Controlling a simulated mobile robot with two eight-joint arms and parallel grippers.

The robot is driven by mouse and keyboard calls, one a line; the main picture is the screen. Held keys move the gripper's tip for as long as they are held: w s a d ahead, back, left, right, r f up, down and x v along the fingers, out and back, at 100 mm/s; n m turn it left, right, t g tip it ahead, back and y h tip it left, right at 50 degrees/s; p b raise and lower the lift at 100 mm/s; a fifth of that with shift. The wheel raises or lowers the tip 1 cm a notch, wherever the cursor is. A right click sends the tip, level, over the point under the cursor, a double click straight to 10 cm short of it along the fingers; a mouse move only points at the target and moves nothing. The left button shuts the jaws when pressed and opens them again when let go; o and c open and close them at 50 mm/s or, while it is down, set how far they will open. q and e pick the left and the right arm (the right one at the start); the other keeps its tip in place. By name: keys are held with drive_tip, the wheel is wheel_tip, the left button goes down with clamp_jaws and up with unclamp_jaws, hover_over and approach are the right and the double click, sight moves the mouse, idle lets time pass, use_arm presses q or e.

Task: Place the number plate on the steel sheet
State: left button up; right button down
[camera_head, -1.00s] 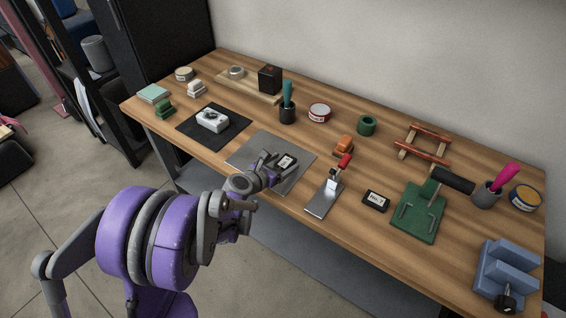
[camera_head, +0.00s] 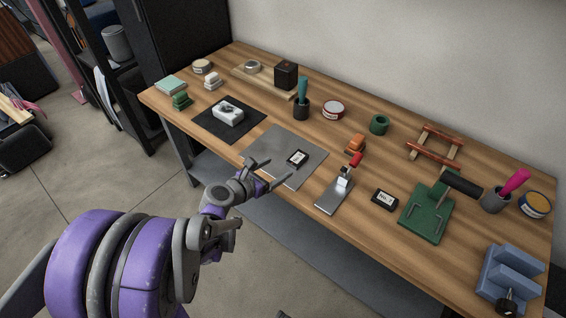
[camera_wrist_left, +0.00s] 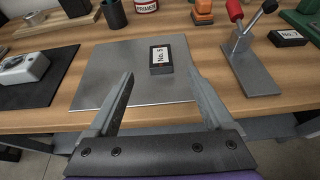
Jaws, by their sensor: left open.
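A small black number plate with a white label (camera_head: 298,158) lies flat on the grey steel sheet (camera_head: 270,143), near the sheet's right side. In the left wrist view the plate (camera_wrist_left: 161,60) reads "No. 5", and the sheet (camera_wrist_left: 110,75) shows around it. My left gripper (camera_head: 270,168) is open and empty at the sheet's front edge, apart from the plate. In the left wrist view its two fingers (camera_wrist_left: 160,85) point toward the plate, with nothing between them. A second black plate, "No. 7" (camera_head: 385,199), lies on the bare wood to the right. My right gripper is not seen.
Left of the sheet is a black mat (camera_head: 205,120) with a white device (camera_head: 228,113). Right of it stands a red-handled clamp on a metal base (camera_head: 333,194). A green fixture (camera_head: 426,218) and blue block (camera_head: 508,272) stand farther right.

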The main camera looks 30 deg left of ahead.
use_arm(q)
drive_tip(key=shift+s+d+r, duration=0.1)
drive_tip(key=shift+s+r, duration=0.05)
drive_tip(key=shift+s, duration=0.2)
drive_tip(key=s+d+f+m+g+h, duration=0.15)
drive_tip(key=s+d+m+g, duration=0.4)
drive_tip(key=d+m, duration=0.8)
drive_tip(key=s+d+m+g+y, duration=0.1)
drive_tip(key=s+m+g+y, duration=0.1)
drive_tip(key=s+m, duration=1.1)
drive_tip(key=m+g, duration=0.1)
drive_tip(key=m, duration=0.7)
drive_tip(key=shift+s+f+y, duration=0.35)
drive_tip(key=shift+s+f, duration=0.05)
